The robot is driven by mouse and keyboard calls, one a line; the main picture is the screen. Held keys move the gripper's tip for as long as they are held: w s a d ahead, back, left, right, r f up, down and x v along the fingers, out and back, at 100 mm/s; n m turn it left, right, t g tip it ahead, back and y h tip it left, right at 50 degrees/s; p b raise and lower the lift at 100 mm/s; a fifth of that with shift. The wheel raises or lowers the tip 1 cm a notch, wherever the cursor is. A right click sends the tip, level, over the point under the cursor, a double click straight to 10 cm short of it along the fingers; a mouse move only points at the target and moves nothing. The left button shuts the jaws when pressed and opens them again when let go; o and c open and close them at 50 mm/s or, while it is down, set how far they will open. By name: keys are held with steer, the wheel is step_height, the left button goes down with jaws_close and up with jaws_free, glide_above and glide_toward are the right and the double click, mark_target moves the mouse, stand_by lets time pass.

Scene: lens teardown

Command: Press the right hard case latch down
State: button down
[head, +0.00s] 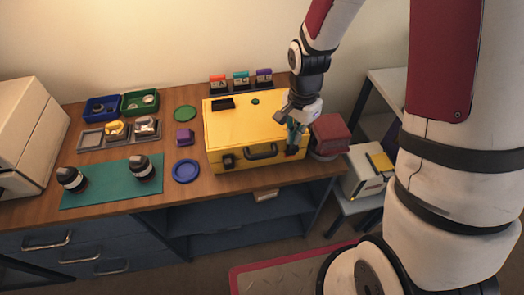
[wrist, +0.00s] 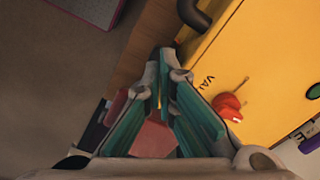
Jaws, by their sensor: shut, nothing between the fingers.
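The yellow hard case (head: 240,128) stands shut on the bench, its front face with a dark handle (head: 262,152) towards the room. The left latch (head: 228,160) is a dark block on that face. The right latch (head: 292,151) is a small dark patch under my fingertips. Its position, up or down, cannot be made out. My gripper (head: 293,138) is shut and empty, pointing down at the case's front right corner. In the wrist view its teal-padded fingers (wrist: 171,76) meet beside the yellow case (wrist: 262,55) and hide the right latch. Contact cannot be told.
A red device (head: 329,134) stands close to the right of the case. A blue disc (head: 186,171) and a purple block (head: 184,138) lie to its left. Two dark lens barrels rest on the green mat (head: 108,190). The floor in front has a red-edged mat (head: 275,275).

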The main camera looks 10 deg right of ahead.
steer(key=shift+f+b, duration=0.55)
steer(key=shift+f, duration=0.95)
stand_by(0.4)
steer(key=shift+r+p, duration=1.4)
steer(key=shift+r, duration=2.15)
